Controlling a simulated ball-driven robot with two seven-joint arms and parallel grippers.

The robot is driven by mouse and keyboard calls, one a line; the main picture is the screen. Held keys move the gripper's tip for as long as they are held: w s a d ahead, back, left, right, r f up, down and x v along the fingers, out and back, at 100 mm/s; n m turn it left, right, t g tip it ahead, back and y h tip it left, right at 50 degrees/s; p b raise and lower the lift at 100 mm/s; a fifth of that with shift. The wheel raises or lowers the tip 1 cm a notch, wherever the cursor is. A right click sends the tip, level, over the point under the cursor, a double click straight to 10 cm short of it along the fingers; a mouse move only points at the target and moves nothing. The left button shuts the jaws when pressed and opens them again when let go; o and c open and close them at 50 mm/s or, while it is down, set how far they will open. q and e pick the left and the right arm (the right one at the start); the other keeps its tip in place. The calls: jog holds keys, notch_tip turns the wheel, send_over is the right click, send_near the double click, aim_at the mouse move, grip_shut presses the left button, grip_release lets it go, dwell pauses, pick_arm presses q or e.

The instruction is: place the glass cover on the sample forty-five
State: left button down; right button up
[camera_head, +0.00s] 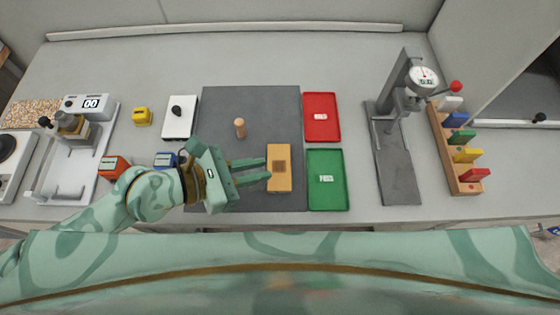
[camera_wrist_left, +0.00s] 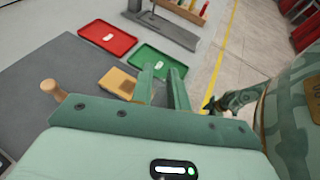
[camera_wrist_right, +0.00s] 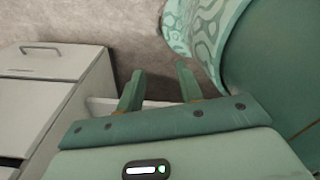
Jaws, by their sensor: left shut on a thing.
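My left gripper (camera_head: 267,169) reaches in from the left, its fingertips by the left edge of a tan block (camera_head: 285,184) with a brown square on top. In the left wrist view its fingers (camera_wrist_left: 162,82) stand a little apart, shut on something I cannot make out. I cannot clearly pick out the glass cover. My right gripper (camera_wrist_right: 158,86) is open and empty, away from the bench.
The tan block rests on a dark mat (camera_head: 260,110) with a wooden peg (camera_head: 240,128). Red (camera_head: 321,133) and green (camera_head: 327,199) trays lie right of it. A dial-gauge stand (camera_head: 398,165) and coloured rack (camera_head: 452,150) stand further right.

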pick_arm(q)
jog(key=w+d+f+b, duration=0.1)
jog(key=w+f, duration=0.1)
jog(key=w+d+f, duration=0.1)
jog(key=w+f, duration=0.1)
jog(key=w+d+f+b, duration=0.1)
jog(key=w+d+f, duration=0.1)
jog(key=shift+w+f+b, duration=0.15)
jog(key=shift+w+b, duration=0.15)
jog(key=shift+w+d+f+b, duration=0.35)
jog(key=shift+w+f, duration=0.2)
jog(key=shift+f, duration=0.2)
notch_tip(320, 180, down, 3)
jog(key=shift+w+f+b, duration=0.1)
jog(key=shift+f+b, duration=0.1)
jog(key=shift+b, duration=0.6)
jog(key=shift+r, duration=0.15)
jog(key=c, duration=1.8)
grip_release()
jog(key=shift+f, duration=0.2)
jog(key=o, duration=0.5)
jog(key=shift+c, duration=0.2)
jog(key=shift+r, duration=0.15)
